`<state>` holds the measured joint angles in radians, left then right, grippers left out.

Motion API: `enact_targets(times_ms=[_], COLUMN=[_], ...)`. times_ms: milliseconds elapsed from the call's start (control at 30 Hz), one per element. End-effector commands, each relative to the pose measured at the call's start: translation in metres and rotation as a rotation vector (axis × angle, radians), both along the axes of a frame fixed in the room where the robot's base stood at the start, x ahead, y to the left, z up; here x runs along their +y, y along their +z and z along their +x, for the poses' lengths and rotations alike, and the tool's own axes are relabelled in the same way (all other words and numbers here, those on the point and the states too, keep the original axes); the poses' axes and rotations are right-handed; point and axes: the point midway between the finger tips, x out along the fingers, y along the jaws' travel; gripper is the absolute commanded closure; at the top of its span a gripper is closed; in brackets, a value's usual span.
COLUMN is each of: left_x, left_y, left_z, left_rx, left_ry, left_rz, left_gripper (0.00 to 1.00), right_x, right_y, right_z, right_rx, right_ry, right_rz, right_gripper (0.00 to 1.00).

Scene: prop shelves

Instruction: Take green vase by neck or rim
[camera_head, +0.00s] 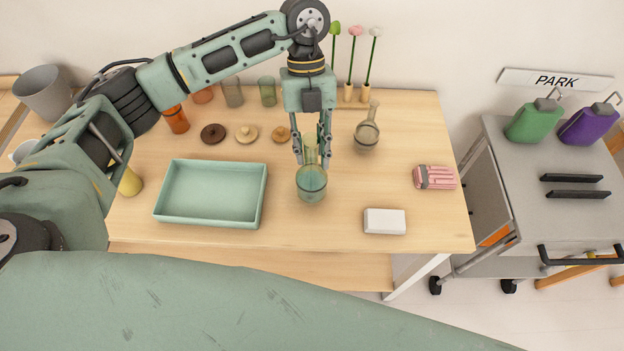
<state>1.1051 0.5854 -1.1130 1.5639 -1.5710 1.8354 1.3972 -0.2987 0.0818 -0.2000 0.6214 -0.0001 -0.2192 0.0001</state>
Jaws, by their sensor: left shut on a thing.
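The green vase (311,186) is translucent, with a rounded teal-green body and a paler neck (310,152) above it. It is over the middle of the wooden table, right of the green tray. My left gripper (312,161) points down from above, with its fingers on both sides of the neck. It is shut on the vase's neck; the fingers partly cover the neck. Whether the vase's base touches the table is hard to tell. My right gripper is not in view.
A green tray (160,205) lies left of the vase. A grey glass flask (367,136) stands to its right. A white block (384,221) and a pink bundle (436,177) lie farther right. Small lids (247,134), cups (267,92) and flower stems (351,62) are behind.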

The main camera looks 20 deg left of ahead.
Motion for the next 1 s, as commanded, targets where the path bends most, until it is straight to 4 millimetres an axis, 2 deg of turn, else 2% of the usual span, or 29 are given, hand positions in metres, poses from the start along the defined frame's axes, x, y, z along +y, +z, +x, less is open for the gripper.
enact_targets(times_ms=[167, 833, 1000], left_x=[0.0007, 0.0003, -0.0001], left_y=[-0.0003, 0.0015, 0.0071], left_z=[-0.0002, 0.0003, 0.0008], left_rx=[0.001, 0.000, -0.002], left_ry=[0.000, 0.000, 0.000], left_rz=[0.002, 0.000, -0.002], left_gripper=[1.00, 1.00, 1.00], right_x=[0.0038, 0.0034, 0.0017], right_y=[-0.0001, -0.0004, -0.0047], right_z=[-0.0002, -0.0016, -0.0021], right_rx=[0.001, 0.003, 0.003], right_ry=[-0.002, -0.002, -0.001], right_rz=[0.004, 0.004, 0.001], right_gripper=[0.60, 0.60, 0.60])
